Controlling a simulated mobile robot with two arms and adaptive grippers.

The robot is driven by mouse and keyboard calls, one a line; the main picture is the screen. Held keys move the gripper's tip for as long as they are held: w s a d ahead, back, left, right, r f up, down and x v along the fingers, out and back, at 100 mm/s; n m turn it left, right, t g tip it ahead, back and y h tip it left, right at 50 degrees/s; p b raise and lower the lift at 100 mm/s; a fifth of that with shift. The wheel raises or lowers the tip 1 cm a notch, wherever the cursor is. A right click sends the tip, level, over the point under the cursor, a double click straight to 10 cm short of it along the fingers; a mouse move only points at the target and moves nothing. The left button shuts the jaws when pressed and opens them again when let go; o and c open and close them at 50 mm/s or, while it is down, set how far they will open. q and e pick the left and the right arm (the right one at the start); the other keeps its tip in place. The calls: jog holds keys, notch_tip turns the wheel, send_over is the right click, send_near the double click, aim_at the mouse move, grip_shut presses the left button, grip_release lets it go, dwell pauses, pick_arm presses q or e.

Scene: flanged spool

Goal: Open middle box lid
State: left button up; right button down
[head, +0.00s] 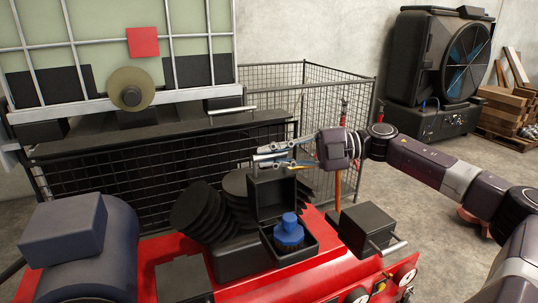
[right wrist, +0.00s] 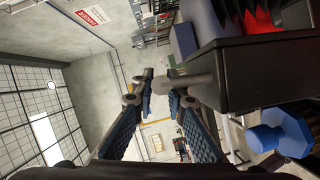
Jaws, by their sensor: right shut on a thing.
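The middle box (head: 292,256) is a black box on the red machine. Its lid (head: 272,197) stands raised, roughly upright, at the back of the opening. A blue object (head: 289,232) is inside the open box; it also shows in the right wrist view (right wrist: 278,135). My right gripper (head: 272,155) is at the top of the raised lid. In the right wrist view, its fingers (right wrist: 163,82) are closed around a grey lid handle (right wrist: 192,82), beside the dark lid (right wrist: 250,68). The exact contact is partly hidden. My left gripper is not in view.
A black box with a handle (head: 367,230) stands right of the middle box. Stacked black discs (head: 200,212) lean at its left. A wire cage (head: 335,90) stands behind, and a large fan unit (head: 440,60) is at the back right. Open floor lies between.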

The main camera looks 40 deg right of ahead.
jog(key=shift+w+r, duration=0.1)
jog(key=shift+w, duration=0.05)
jog(key=c, duration=1.9)
grip_release()
jog(key=shift+c, duration=0.2)
jog(key=shift+d, duration=0.15)
jog(key=shift+s+d, duration=0.4)
jog(key=shift+s, duration=0.05)
jog(key=v, duration=1)
jog(key=shift+s+d, duration=0.2)
jog(key=shift+d, duration=0.15)
